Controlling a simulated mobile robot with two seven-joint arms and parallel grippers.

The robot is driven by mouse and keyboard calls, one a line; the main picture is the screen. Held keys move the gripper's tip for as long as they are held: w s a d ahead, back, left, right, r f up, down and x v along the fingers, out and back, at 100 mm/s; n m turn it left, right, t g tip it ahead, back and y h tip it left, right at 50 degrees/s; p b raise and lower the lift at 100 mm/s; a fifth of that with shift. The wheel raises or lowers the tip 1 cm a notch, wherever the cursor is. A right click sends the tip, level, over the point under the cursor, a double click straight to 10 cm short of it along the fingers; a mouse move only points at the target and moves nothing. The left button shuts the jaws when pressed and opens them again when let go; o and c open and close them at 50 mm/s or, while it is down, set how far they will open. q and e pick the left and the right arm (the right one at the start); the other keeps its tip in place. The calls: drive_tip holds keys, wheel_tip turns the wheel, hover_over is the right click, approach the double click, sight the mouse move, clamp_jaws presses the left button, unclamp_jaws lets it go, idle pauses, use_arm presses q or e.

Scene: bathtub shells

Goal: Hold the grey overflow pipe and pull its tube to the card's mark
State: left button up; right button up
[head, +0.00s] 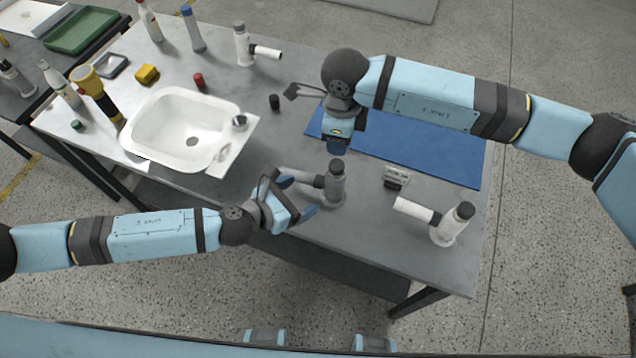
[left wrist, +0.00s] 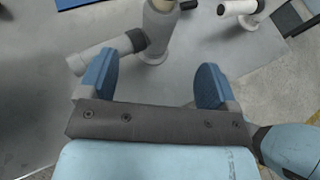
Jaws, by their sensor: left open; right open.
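The grey overflow pipe (head: 335,188) stands upright on the table's near part, with a dark cap and its grey tube (head: 305,179) pointing left. The left wrist view shows the pipe (left wrist: 158,32) and its tube (left wrist: 92,59) just beyond the fingertips. A small card (head: 397,173) with dark marks stands right of the pipe in a dark holder; its mark is too small to read. My left gripper (head: 297,199) is open, left of the pipe's body by the tube, with nothing between its fingers (left wrist: 155,80). My right gripper (head: 337,146) is open and empty, behind the pipe above the table.
A white overflow pipe (head: 450,225) stands at the right front, another (head: 246,48) at the back. A white basin (head: 178,128) lies at left. A blue mat (head: 430,153) covers the right rear. Bottles, a yellow block (head: 147,74) and small caps stand at the back left.

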sight(328, 182)
use_arm(q)
drive_tip(key=x, duration=1.2)
drive_tip(key=shift+w+d, duration=0.1)
drive_tip(key=shift+d, duration=0.05)
